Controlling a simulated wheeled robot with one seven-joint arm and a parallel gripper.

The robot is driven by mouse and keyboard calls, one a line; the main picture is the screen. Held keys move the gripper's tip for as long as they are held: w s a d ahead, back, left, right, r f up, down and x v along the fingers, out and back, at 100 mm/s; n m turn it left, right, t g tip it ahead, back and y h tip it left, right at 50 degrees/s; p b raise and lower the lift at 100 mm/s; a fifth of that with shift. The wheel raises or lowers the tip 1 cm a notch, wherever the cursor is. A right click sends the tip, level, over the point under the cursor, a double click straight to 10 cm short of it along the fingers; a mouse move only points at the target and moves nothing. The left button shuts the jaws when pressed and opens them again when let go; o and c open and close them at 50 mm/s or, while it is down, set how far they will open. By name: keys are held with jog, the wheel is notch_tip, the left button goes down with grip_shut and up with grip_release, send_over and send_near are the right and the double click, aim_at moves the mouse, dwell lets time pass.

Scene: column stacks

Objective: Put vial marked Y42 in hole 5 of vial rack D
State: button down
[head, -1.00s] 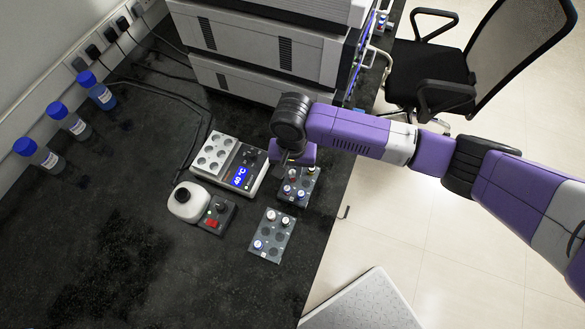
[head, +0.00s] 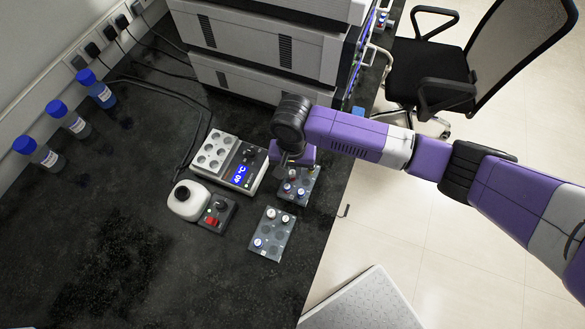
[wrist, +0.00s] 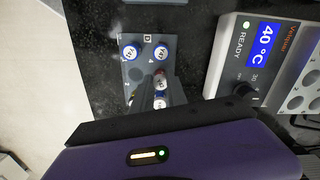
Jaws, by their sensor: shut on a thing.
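Vial rack D (wrist: 148,42), a grey block marked D, stands under my gripper in the wrist view. It also shows in the head view (head: 302,197), partly hidden by my arm. Several capped vials stand in it, including one at its left (wrist: 130,53) and one at its right (wrist: 161,52). Their labels are too small to read surely, so I cannot tell which is Y42. My gripper (wrist: 158,98) points down over the rack's near part. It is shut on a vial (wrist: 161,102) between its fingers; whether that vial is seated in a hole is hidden.
A second rack (head: 275,233) with a few vials stands in front of rack D. A heater block (wrist: 232,70) reading 40 °C stands beside rack D. A white-topped device (head: 187,201) stands to the left. The counter's edge is close at the right. The front left counter is clear.

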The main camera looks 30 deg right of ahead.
jog(key=c, duration=1.2)
grip_release()
jog(key=shift+c, duration=0.2)
jog(key=o, duration=0.3)
jog(key=shift+r+p, duration=1.55)
jog(key=shift+p, duration=0.05)
jog(key=shift+r, duration=1.4)
